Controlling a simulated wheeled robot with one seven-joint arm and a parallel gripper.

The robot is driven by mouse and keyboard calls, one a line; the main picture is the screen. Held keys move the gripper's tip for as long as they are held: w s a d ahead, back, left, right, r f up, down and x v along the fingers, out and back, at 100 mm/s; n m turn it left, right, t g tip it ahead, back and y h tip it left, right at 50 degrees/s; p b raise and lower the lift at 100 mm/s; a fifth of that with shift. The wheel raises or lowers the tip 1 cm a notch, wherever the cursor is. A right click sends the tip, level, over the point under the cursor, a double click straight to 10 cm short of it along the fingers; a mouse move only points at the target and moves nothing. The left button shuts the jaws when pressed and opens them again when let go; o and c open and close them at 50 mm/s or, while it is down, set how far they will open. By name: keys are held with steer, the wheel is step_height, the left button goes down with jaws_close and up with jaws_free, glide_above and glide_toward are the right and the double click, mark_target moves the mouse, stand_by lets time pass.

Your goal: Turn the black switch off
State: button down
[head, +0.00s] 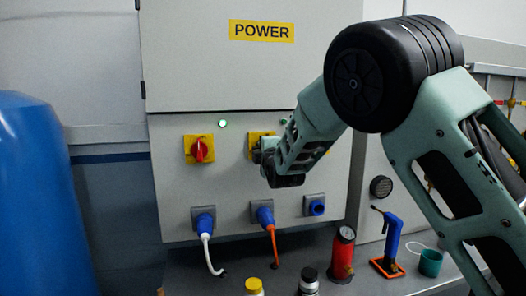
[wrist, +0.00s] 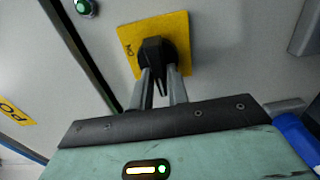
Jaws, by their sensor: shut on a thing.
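The black switch (wrist: 155,50) sits on a yellow plate (wrist: 180,28) in the wrist view, with "ON" lettering visible on the plate's left side. My gripper (wrist: 158,82) is shut on the switch, with one finger on each side of its handle. In the head view, my gripper (head: 266,158) is up against the panel front, over the yellow plate (head: 256,137). The black switch is hidden behind my gripper and wrist there.
The grey power cabinet (head: 175,200) carries a red switch (head: 200,150) and a lit green lamp (head: 223,123) left of my gripper. Blue sockets with a white plug cable and an orange one (head: 271,240) are below. A red cylinder (head: 342,255) and bottles stand on the bench.

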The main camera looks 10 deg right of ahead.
steer(key=c, duration=1.4)
jaws_free()
steer(key=shift+o, duration=0.2)
steer(key=s+b, duration=0.4)
steer(key=s, duration=1.3)
steer(key=shift+s+b, duration=0.2)
steer(key=shift+b, duration=0.1)
